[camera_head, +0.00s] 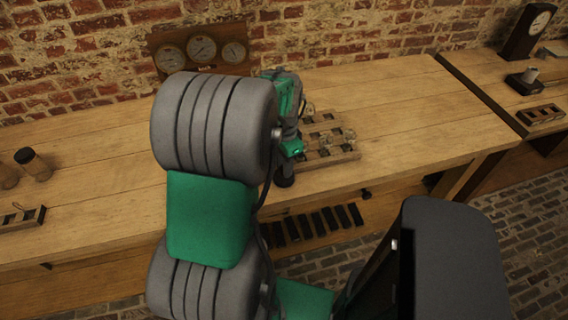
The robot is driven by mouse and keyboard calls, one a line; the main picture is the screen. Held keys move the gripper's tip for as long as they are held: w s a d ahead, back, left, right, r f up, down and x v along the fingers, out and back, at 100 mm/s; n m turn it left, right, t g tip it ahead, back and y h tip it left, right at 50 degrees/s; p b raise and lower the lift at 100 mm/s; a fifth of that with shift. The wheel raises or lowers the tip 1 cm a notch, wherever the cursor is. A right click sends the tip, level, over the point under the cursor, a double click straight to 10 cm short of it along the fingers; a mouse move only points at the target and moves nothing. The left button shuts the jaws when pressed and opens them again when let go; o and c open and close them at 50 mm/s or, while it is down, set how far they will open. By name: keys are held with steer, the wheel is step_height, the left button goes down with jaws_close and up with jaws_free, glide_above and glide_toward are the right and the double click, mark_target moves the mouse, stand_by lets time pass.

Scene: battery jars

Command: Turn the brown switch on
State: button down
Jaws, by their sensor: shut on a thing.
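My gripper (293,138) is over the bench beside the left end of a wooden rack, mostly hidden behind my own grey and green arm. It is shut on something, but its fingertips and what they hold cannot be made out. I cannot tell for certain which thing is the brown switch. A small wooden block with a thin metal piece (24,217) lies at the far left of the bench. The rack (343,156) bears several small glass or metal pieces near my gripper.
A wooden panel with three round gauges (203,49) stands against the brick wall. Brown bottles (33,165) stand at the left. A black-based device (524,80), a slotted block (541,115) and a clock (528,31) are on the right bench. The bench right of the rack is clear.

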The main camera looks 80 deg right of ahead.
steer(key=m, duration=0.5)
steer(key=shift+m, duration=0.3)
stand_by(0.4)
steer(key=c, duration=1.1)
jaws_free()
steer(key=shift+c, duration=0.2)
step_height(320, 180, up, 8)
steer(key=shift+f, duration=0.1)
